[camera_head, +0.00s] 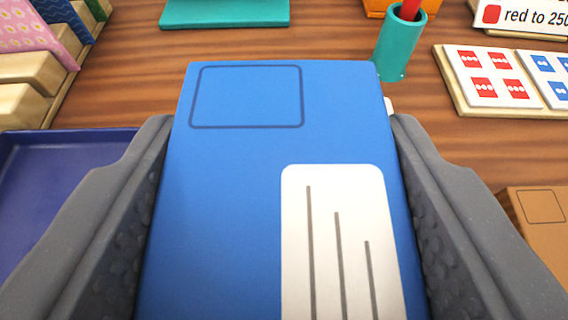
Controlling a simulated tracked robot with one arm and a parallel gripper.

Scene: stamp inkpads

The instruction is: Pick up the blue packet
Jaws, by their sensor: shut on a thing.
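The blue packet (235,190) fills the middle of the view. It has a dark outlined box at its upper left and a white label with several grey lines at its lower right. My gripper (285,125) has one grey finger on each side of the packet and is shut on it. The packet's near end runs out of the bottom of the view. I cannot tell how high it is above the table.
A dark blue tray (50,190) lies at left, below a wooden rack (30,80) with patterned packets. A teal cup (400,48) holds a red stick. Stamp cards (495,80) lie at right, a brown packet (543,205) at lower right. A teal pad (225,12) lies at the back.

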